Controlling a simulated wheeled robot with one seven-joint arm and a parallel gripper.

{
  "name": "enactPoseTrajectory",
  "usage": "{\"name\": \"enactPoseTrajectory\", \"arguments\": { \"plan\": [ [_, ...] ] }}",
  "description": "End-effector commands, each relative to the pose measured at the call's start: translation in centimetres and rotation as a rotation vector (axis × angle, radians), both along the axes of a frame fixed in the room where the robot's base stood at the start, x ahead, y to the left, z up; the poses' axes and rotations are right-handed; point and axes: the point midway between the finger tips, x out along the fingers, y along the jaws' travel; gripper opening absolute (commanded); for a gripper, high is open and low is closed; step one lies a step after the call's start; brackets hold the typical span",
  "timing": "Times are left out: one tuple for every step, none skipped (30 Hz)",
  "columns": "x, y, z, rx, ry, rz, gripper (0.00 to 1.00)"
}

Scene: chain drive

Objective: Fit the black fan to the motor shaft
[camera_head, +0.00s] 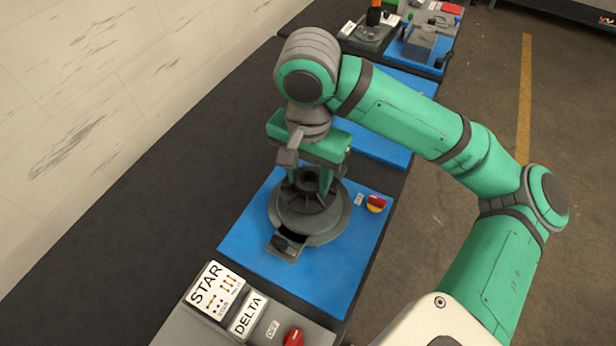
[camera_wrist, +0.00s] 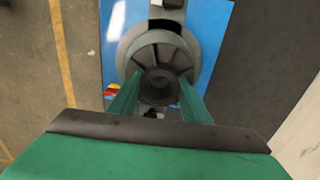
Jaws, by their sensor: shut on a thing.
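The black fan (camera_wrist: 157,81) shows in the wrist view as a dark wheel with radial vanes and a round central hub. In the head view the fan (camera_head: 309,187) is low over the round grey motor (camera_head: 331,226), which stands on a blue board. My gripper (camera_wrist: 157,92) is shut on the fan, one green finger on each side of its hub. In the head view my gripper (camera_head: 311,182) points straight down from above. The motor shaft is hidden under the fan, and I cannot tell whether the fan is seated on it.
The blue board (camera_head: 240,244) carries a red and yellow switch (camera_head: 376,203) right of the motor. A STAR/DELTA panel (camera_head: 240,306) with a red knob lies in front. Another blue board (camera_head: 372,140) lies behind, with more equipment at the back. A wall (camera_head: 90,90) rises at the left.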

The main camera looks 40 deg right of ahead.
Motion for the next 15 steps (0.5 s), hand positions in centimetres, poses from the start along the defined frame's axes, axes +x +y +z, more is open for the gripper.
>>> {"name": "enactPoseTrajectory", "arguments": {
  "plan": [
    [0.0, 0.0, 0.0, 0.0, 0.0, -0.001, 0.17],
    [0.0, 0.0, -0.1, 0.0, 0.0, -0.001, 0.17],
    [0.0, 0.0, -0.2, 0.001, 0.0, -0.001, 0.17],
    [0.0, 0.0, -0.2, 0.001, 0.0, -0.001, 0.17],
    [0.0, 0.0, -0.3, 0.001, 0.0, -0.001, 0.17],
    [0.0, 0.0, -0.4, 0.001, 0.0, 0.0, 0.17],
    [0.0, 0.0, -0.5, 0.001, 0.0, 0.0, 0.17],
    [0.0, 0.0, -0.5, 0.001, 0.0, 0.001, 0.17],
    [0.0, 0.0, -0.6, 0.001, 0.0, 0.001, 0.17],
    [0.0, 0.1, -0.7, 0.001, 0.0, 0.002, 0.17],
    [0.0, 0.1, -0.8, 0.001, 0.0, 0.002, 0.17],
    [0.1, 0.1, -0.9, 0.001, 0.0, 0.003, 0.17],
    [0.1, 0.1, -0.9, 0.001, 0.0, 0.003, 0.17],
    [0.1, 0.1, -1.0, 0.001, 0.0, 0.004, 0.17],
    [0.1, 0.1, -1.1, 0.0, 0.0, 0.004, 0.17]
  ]
}}
